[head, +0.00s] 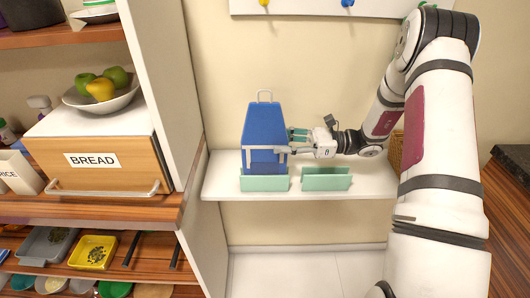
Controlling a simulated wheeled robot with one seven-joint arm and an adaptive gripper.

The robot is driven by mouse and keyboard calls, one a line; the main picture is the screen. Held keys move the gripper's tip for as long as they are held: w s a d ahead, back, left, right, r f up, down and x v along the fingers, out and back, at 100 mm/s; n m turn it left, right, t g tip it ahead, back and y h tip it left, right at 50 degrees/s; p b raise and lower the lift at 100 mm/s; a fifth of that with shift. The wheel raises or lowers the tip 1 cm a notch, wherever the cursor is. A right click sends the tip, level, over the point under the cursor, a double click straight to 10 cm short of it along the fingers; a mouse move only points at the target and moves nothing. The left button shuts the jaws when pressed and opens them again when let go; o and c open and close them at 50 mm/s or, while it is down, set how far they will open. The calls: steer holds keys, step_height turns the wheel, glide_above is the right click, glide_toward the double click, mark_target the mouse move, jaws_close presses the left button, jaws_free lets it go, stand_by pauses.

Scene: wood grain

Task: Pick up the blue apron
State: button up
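The blue apron (265,122) stands upright on a white shelf, with a pale loop at its top and pale straps near its lower part. Its bottom edge is behind the front of the left green holder (264,183). My gripper (290,143) is at the apron's right edge, reaching in from the right. Its two fingers look spread apart, one above the other in the picture. I cannot tell whether the fingertips touch the apron or whether cloth lies between them.
A second green holder (326,179) on the white shelf (222,184) looks empty. A rack with coloured pegs (347,3) hangs above. At left, a tall white panel (172,90) borders shelves with a bread box (98,163) and a fruit bowl (103,98). A wicker basket (396,152) is partly behind my arm.

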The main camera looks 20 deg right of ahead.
mark_target(263, 143)
steer(key=shift+p+x, duration=0.45)
steer(key=shift+x, duration=2.35)
jaws_close()
